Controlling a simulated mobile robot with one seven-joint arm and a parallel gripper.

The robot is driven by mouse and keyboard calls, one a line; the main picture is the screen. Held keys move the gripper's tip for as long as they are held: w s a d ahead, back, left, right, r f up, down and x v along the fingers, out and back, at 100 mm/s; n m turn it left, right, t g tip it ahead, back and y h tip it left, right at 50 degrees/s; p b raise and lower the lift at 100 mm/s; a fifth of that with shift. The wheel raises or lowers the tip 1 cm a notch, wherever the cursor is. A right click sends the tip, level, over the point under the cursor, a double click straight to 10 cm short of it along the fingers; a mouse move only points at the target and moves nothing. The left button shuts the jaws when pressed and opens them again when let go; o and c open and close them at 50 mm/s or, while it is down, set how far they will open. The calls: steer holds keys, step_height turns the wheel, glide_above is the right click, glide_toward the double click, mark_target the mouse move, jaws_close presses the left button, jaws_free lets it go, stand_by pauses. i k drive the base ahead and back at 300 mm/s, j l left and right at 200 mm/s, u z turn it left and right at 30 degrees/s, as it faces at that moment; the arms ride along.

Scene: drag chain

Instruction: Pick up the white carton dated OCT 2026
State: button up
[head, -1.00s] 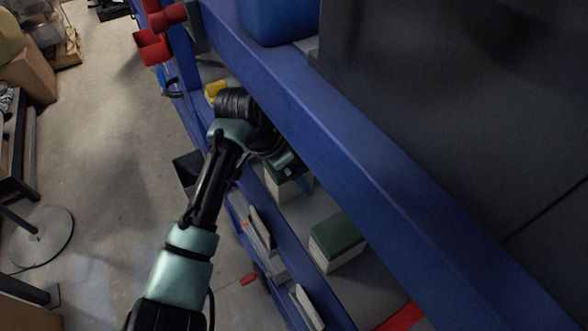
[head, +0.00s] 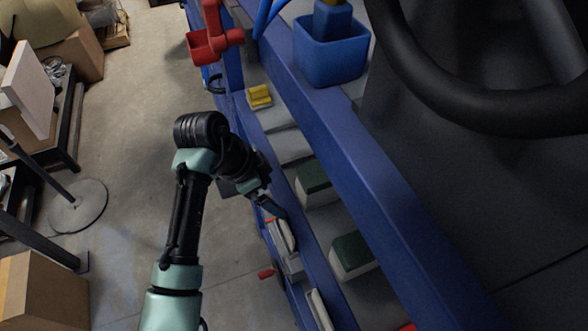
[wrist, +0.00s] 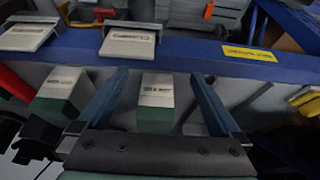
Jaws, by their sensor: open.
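Two white cartons with dark green tops stand on the shelf, a farther one (head: 316,183) and a nearer one (head: 352,254) in the head view. In the wrist view, one white-and-green carton (wrist: 157,98) shows between my fingers, and another (wrist: 62,91) is to the left, outside them. Both bear dark print on their white faces, too small to read, so I cannot tell which is dated OCT 2026. My gripper (wrist: 160,77) is open and empty, its blue fingers apart on either side of the middle carton. In the head view my gripper (head: 271,206) is at the shelf's front edge.
A blue rail (head: 400,215) runs above the shelf. White holders (wrist: 128,42) are along the front rail. A yellow item (head: 260,96) lies farther along the shelf. A blue bin (head: 330,45) stands above.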

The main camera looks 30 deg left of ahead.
mark_target(350, 256)
steer(key=k+j, duration=0.8)
steer(key=j, duration=0.15)
